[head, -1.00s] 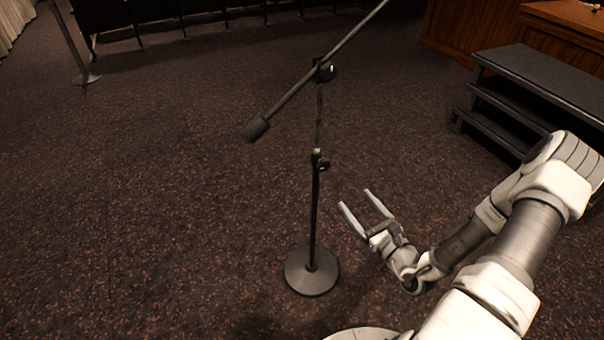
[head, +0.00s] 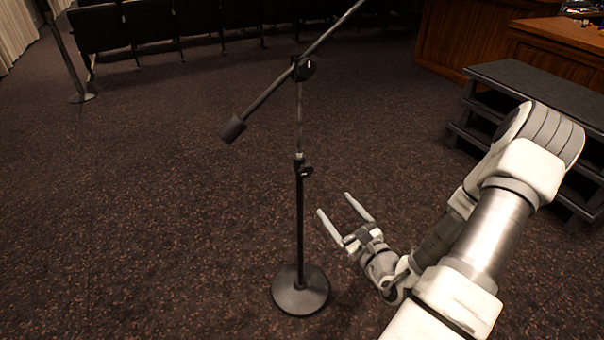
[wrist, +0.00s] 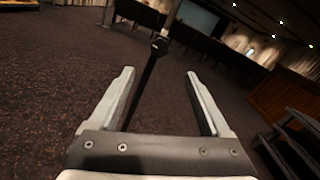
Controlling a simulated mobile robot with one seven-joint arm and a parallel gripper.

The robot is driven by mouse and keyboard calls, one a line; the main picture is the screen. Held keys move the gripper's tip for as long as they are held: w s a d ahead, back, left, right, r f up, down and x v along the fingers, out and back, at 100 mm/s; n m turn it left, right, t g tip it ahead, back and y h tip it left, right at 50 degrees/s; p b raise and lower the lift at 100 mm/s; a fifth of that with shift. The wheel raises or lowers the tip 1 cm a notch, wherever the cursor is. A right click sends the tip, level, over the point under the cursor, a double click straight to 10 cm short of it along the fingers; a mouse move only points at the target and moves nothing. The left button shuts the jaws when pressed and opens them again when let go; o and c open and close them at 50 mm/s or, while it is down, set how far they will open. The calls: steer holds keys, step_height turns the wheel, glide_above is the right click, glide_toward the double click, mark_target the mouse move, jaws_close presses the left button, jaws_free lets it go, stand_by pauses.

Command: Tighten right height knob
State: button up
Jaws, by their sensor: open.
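A black microphone stand with a round base (head: 300,291) stands upright on the carpet. Its height knob (head: 306,171) sticks out to the right at the collar halfway up the pole. A second knob (head: 306,69) sits higher, at the boom joint. My gripper (head: 333,204) is open and empty, right of the pole and a little below the height knob, apart from it. In the wrist view, the stand's collar and knob (wrist: 159,46) show ahead, beyond the fingertips and between the two fingers (wrist: 160,76) in the picture.
The boom (head: 268,99) slants across the top of the stand, with a counterweight (head: 232,129) at its lower left end. Dark steps (head: 540,92) and a wooden desk (head: 470,40) stand at the right. Chairs (head: 150,25) line the back. The carpet around the stand is clear.

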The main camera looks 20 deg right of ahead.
mark_target(308, 172)
steer(key=w+b, duration=0.1)
steer(key=w, duration=0.4)
steer(key=w+b, duration=0.1)
steer(key=w, duration=0.4)
steer(key=w+b, duration=0.1)
steer(key=w, duration=0.5)
steer(key=shift+w+a+b, duration=0.1)
steer(key=shift+a+b, duration=0.2)
steer(key=shift+b, duration=0.05)
jaws_close()
